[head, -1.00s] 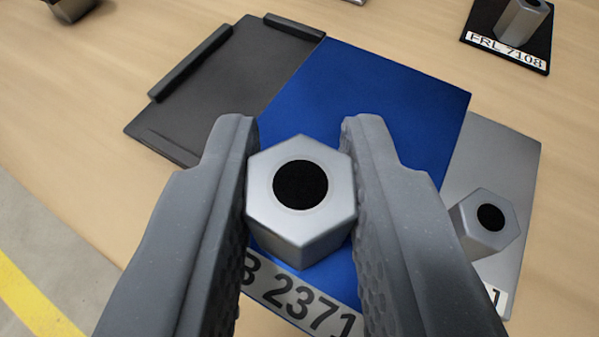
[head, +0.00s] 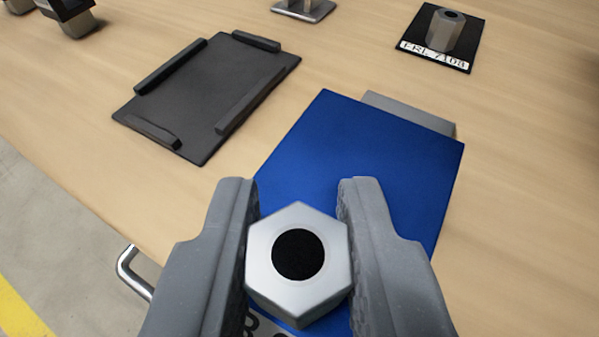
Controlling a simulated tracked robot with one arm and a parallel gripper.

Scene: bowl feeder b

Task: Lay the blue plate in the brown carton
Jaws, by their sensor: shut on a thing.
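The blue plate (head: 352,150) fills the middle of the head view. A silver hexagonal knob (head: 268,262) with a black round top stands on it. My gripper (head: 298,235) is shut on this knob, one finger on each side. The plate appears to be held above the table. A white label with black characters shows in part at the plate's near end, mostly cut off by the frame and my fingers. The brown carton is not in view.
A dark tray (head: 191,105) with raised rails lies empty to the left. A grey plate (head: 413,113) is mostly hidden under the blue one. A black plate (head: 463,51) labelled FRL 7108 lies at upper right. A metal handle (head: 130,270) is at the table (head: 520,200) edge.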

